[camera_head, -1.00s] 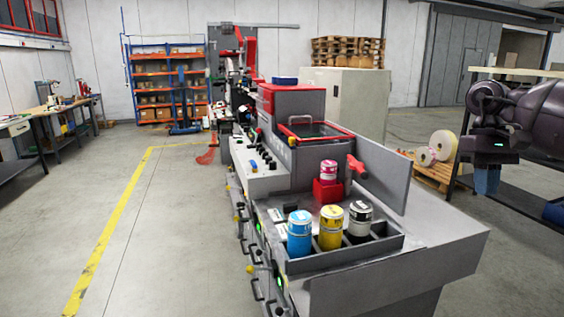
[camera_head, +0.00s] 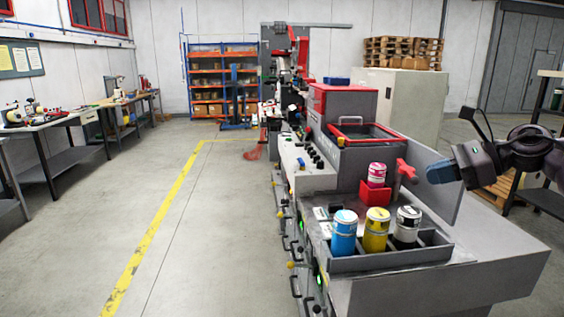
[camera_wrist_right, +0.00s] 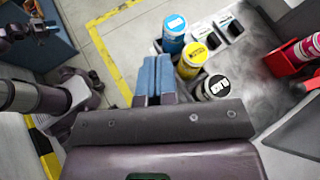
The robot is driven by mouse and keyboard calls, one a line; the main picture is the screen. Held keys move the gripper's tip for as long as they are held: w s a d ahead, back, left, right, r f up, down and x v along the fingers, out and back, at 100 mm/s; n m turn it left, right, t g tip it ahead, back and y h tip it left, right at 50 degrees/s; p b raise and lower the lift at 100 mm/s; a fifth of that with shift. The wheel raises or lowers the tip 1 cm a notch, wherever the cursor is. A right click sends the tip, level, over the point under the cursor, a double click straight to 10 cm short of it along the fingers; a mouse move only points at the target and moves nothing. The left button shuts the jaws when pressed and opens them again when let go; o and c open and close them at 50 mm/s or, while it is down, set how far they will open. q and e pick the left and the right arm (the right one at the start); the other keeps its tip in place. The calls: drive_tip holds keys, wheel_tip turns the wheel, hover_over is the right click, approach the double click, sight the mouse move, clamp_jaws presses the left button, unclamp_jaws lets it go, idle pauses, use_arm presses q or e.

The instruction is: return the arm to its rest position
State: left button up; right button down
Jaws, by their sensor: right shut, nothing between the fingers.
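My right gripper (camera_head: 440,173) comes in from the right edge in the head view, above the right side of the label machine (camera_head: 500,262). Its blue fingers also show in the right wrist view (camera_wrist_right: 154,78), together and empty. A grey tray (camera_head: 395,262) on the machine holds a blue can (camera_head: 343,234), a yellow can (camera_head: 376,230) and a black can (camera_head: 407,228). These cans also show in the wrist view beyond the fingers. A pink can (camera_head: 376,175) stands in a red holder (camera_head: 377,197). My left gripper is not in view in the head picture.
A grey upright panel and red handle (camera_head: 405,170) stand near my right gripper. Workbenches (camera_head: 50,125) line the left wall. An orange and blue shelf (camera_head: 222,80) and stacked pallets (camera_head: 403,52) stand at the back. The floor left of the machine (camera_head: 210,250) is clear.

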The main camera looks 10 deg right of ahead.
drive_tip(key=w+a+f+m+t+y, duration=0.1)
drive_tip(key=w+a+f+m+t, duration=0.2)
drive_tip(key=m, duration=0.5)
drive_tip(key=a+f+m+t+y, duration=0.1)
drive_tip(key=a+f+m+t, duration=0.1)
drive_tip(key=f+m+t, duration=0.45)
drive_tip(key=s+a+f+m+h, duration=0.1)
drive_tip(key=s+f+m+h, duration=0.3)
drive_tip(key=f+m, duration=0.65)
drive_tip(key=s+f+m+h, duration=0.2)
drive_tip(key=f+m+h, duration=0.5)
drive_tip(key=m, duration=0.6)
drive_tip(key=s+a+f+m+g, duration=0.2)
drive_tip(key=s+f+m, duration=0.3)
drive_tip(key=s+f, duration=0.4)
drive_tip(key=s+a+f+m+g+h, duration=0.1)
drive_tip(key=s+a+f+m+g, duration=0.2)
drive_tip(key=s+f, duration=0.7)
drive_tip(key=shift+s+a+f+m+h, duration=0.2)
drive_tip(key=shift+s+a+m+h, duration=0.1)
drive_tip(key=shift+s+a+m, duration=0.8)
